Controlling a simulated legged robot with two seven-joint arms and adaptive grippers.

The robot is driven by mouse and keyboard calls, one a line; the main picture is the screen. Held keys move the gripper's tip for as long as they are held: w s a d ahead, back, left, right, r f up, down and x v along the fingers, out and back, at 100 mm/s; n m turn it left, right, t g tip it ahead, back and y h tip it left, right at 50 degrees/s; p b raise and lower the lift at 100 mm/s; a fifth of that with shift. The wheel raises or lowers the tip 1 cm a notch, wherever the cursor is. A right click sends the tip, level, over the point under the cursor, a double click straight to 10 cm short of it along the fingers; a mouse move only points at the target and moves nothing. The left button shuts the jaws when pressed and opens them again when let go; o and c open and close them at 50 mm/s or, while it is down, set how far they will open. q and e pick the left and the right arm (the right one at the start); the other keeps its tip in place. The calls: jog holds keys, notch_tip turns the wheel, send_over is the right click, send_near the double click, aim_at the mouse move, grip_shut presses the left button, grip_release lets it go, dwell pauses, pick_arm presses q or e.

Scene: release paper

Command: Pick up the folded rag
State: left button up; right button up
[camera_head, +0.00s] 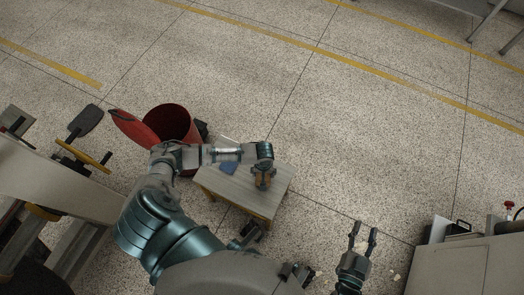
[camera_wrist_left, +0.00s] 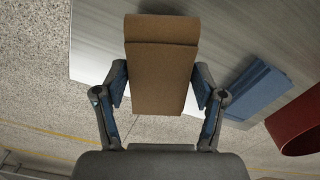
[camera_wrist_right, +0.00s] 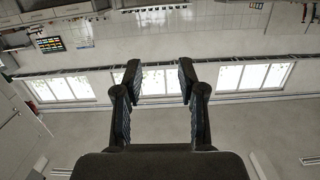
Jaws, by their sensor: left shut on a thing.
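The brown folded piece (camera_wrist_left: 162,70), which looks like the folded rag, is between the fingers of my left gripper (camera_wrist_left: 160,88). Its top edge is folded over. My left gripper is shut on it, with one finger against each side. In the head view the rag (camera_head: 264,183) is over the small table (camera_head: 218,184); whether it touches the tabletop I cannot tell. My right gripper (camera_head: 363,235) is open and empty, low and right of the table. In the right wrist view nothing is between its fingers (camera_wrist_right: 157,75).
A flat blue piece (camera_wrist_left: 258,92) lies on the table, beside the rag; it also shows in the head view (camera_head: 229,168). A red bin (camera_head: 171,121) with its lid (camera_head: 134,128) raised stands behind the table. A grey cabinet (camera_head: 462,268) is at the right. The floor beyond is clear.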

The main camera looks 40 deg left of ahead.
pick_arm(q)
jog(key=s+d, duration=0.1)
jog(key=s, duration=0.1)
jog(key=s+d+p, duration=0.1)
jog(key=s+d+r+p, duration=0.1)
jog(key=s, duration=0.1)
jog(key=shift+s+d, duration=0.2)
jog(key=shift+s, duration=0.15)
jog(key=s+d, duration=0.1)
jog(key=s+d+p, duration=0.1)
jog(key=s, duration=0.1)
jog(key=s+d, duration=0.2)
jog(key=shift+s+r+p, duration=0.25)
jog(key=shift+p, duration=0.15)
jog(key=shift+s+d, duration=0.15)
jog(key=shift+s, duration=0.25)
jog(key=shift+f, duration=0.1)
pick_arm(e)
jog(key=s+d+f+g+h, duration=0.2)
jog(key=s+d+f+g, duration=0.2)
jog(key=s+f+g, duration=0.5)
jog(key=shift+s+h, duration=0.2)
jog(key=shift+h, duration=0.1)
pick_arm(q)
jog(key=shift+a, duration=0.2)
